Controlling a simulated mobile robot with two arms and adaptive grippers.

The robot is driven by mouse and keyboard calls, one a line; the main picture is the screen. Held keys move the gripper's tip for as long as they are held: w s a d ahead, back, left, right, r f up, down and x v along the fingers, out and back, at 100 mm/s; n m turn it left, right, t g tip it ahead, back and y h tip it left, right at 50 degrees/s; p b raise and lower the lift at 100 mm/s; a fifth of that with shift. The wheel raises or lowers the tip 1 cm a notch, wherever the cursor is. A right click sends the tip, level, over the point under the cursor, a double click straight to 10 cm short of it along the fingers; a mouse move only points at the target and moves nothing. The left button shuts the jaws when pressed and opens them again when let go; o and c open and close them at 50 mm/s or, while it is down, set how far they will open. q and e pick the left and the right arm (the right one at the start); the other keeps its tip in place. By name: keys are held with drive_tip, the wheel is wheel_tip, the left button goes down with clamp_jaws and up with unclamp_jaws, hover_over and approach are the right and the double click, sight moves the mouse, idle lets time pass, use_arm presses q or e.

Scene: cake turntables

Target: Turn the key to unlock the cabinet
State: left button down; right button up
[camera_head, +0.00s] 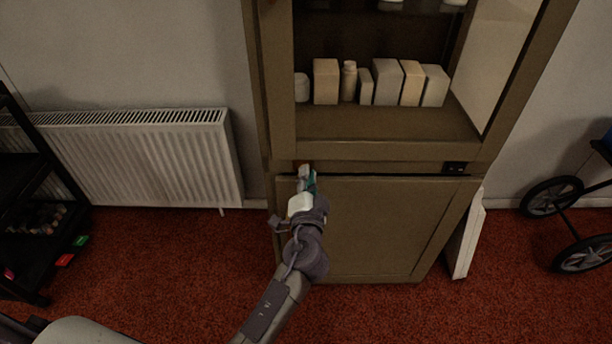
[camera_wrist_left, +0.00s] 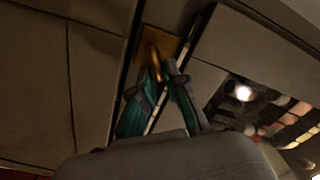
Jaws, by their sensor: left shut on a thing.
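The brown cabinet (camera_head: 385,225) stands in the middle of the head view, its lower door closed. My left gripper (camera_head: 305,174) reaches the upper left corner of that door, and its fingers hide the lock there. In the left wrist view, the teal fingers of my left gripper (camera_wrist_left: 164,76) are shut on a small brass-coloured key (camera_wrist_left: 152,60) in front of a golden plate (camera_wrist_left: 162,41). The fingers cover part of the key, so how far it is turned cannot be told. My right gripper is in neither view.
An open shelf above the door holds several pale boxes (camera_head: 387,82) and bottles. A white radiator (camera_head: 150,155) is on the wall to the left, beside a black rack (camera_head: 30,200). A wheeled cart (camera_head: 560,220) stands at the right. Red carpet lies clear in front.

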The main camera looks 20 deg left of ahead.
use_arm(q)
drive_tip(key=shift+d+f+m+p, duration=0.15)
drive_tip(key=shift+m+p, duration=0.1)
drive_tip(key=shift+m, duration=1)
drive_tip(key=shift+f+m+p, duration=0.2)
drive_tip(key=shift+m+p, duration=0.1)
drive_tip(key=shift+m, duration=1)
drive_tip(key=shift+d+f+m+p, duration=0.15)
drive_tip(key=shift+m+p, duration=0.1)
drive_tip(key=shift+m, duration=1)
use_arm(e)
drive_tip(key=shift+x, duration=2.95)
use_arm(q)
drive_tip(key=shift+a, duration=0.1)
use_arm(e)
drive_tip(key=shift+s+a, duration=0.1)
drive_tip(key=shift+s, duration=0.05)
use_arm(q)
drive_tip(key=c, duration=1.2)
unclamp_jaws()
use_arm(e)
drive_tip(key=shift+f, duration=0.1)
use_arm(q)
drive_tip(key=v, duration=1.2)
